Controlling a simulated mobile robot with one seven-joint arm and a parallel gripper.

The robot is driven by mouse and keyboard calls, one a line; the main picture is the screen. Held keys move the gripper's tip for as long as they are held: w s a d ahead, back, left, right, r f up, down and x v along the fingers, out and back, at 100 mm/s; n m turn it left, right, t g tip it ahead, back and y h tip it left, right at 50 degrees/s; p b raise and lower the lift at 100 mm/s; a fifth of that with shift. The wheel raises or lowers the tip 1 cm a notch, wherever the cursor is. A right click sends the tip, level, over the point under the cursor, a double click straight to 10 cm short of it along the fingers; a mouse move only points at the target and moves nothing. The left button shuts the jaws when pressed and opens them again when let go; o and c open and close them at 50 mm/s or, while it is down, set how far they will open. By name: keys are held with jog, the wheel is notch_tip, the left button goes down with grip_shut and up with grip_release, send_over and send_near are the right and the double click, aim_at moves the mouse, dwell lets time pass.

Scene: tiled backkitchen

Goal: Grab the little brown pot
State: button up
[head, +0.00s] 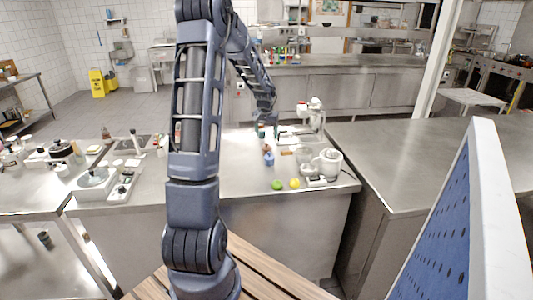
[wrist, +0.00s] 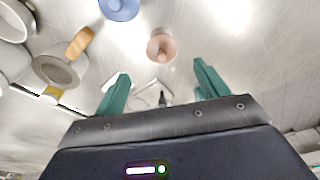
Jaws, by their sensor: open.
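The little brown pot (wrist: 161,46) shows in the wrist view as a small pinkish-brown round vessel with a darker opening. In the head view the brown pot (head: 267,148) is tiny, on the steel counter just behind a blue pot (head: 269,159). My gripper (wrist: 160,70) has two green fingers spread apart with nothing between them. The brown pot lies beyond the fingertips, roughly in line with the gap, and does not touch them. In the head view my gripper (head: 268,131) is over the counter, behind the brown pot.
In the wrist view the blue pot (wrist: 120,8) is close by the brown pot. A pan with a wooden handle (wrist: 80,43) is at left. On the counter stand a green fruit (head: 277,185), a yellow fruit (head: 295,183) and a white appliance (head: 328,161).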

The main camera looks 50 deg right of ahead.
aim_at(266, 144)
jog(key=shift+w+d+f, duration=0.1)
jog(key=shift+d+f, duration=0.05)
jog(key=shift+f, duration=1.1)
jog(key=shift+w+d+f, duration=0.1)
jog(key=shift+w+f, duration=0.05)
jog(key=shift+f, duration=1.05)
jog(key=shift+w+d+f, duration=0.1)
jog(key=shift+d+f, duration=0.05)
jog(key=shift+f, duration=1.1)
grip_shut()
